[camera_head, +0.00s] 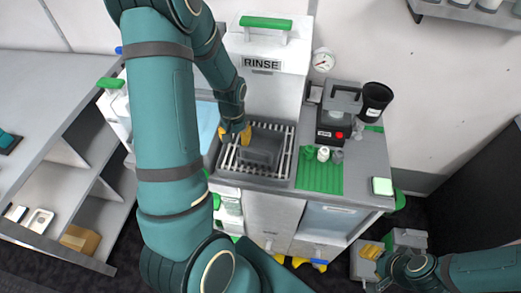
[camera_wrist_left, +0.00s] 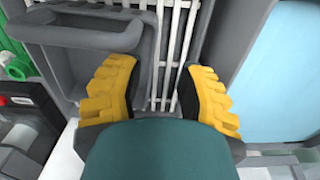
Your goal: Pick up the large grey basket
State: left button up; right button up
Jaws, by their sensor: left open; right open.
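The large grey basket (camera_head: 262,146) sits on a white-barred rack (camera_head: 228,163) in the counter below the RINSE unit. My left gripper (camera_head: 234,134) is open at the basket's left side. In the left wrist view, the basket's wall (camera_wrist_left: 147,50) runs between the two yellow fingers of the left gripper (camera_wrist_left: 158,88). One finger is over the basket's inside and the other over the rack bars; contact cannot be told. My right gripper (camera_head: 371,250) is open at the lower right, away from the basket, near grey boxes.
A green ribbed mat (camera_head: 320,175) with small white items lies right of the rack. A black-and-grey device (camera_head: 338,120) and a black cup (camera_head: 375,100) stand behind it. The RINSE unit (camera_head: 265,60) rises behind the basket. A light-blue basin (camera_wrist_left: 285,85) lies beside the rack.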

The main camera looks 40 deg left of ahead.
pick_arm(q)
jog(key=f, duration=0.2)
jog(key=w+f, duration=0.1)
jog(key=f, duration=0.1)
jog(key=shift+d+f, duration=0.2)
jog(key=shift+f, duration=0.35)
grip_shut()
